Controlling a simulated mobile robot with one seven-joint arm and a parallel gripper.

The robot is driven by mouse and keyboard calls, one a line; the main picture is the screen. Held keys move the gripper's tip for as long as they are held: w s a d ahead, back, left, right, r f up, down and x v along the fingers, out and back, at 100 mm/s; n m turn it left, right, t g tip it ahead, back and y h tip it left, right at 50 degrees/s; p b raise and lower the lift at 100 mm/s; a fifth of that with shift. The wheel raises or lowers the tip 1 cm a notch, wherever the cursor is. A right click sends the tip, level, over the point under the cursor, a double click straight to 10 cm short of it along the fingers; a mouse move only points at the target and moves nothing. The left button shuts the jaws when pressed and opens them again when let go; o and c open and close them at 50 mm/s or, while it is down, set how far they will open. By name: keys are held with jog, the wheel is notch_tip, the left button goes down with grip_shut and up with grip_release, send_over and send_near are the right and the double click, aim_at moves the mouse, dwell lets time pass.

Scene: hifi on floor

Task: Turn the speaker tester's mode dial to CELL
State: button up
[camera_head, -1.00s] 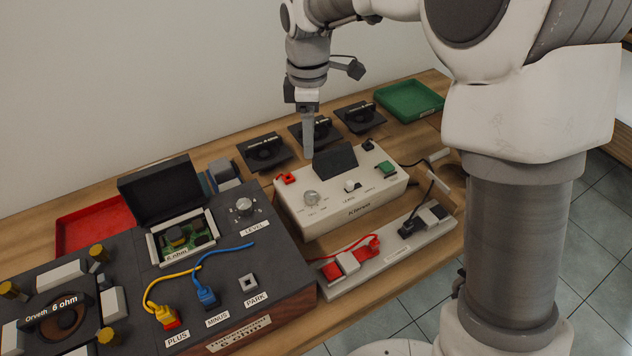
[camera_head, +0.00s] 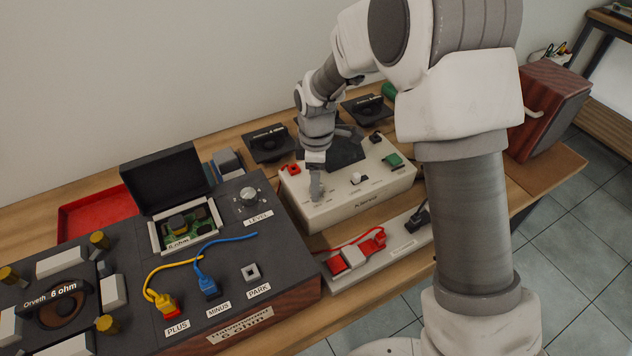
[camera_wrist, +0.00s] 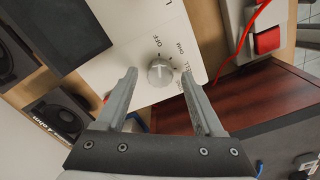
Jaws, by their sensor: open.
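The speaker tester is a cream box (camera_head: 345,207) with a dark raised panel, in the middle of the head view; its top also shows in the wrist view (camera_wrist: 110,75). Its mode dial (camera_wrist: 160,72) is a round grey knob with labels around it, OFF and OHM among them. In the wrist view my gripper (camera_wrist: 159,84) is open, with one finger on each side of the knob; contact is not visible.
A dark test bench (camera_head: 240,300) with yellow and blue leads stands left of the tester. A power strip (camera_head: 395,250) with red and black plugs lies in front. Black speakers (camera_head: 268,143) stand behind. A red tray (camera_head: 95,215) is at the back left.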

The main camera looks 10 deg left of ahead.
jog(key=shift+f, duration=0.15)
jog(key=shift+c, duration=0.3)
grip_shut()
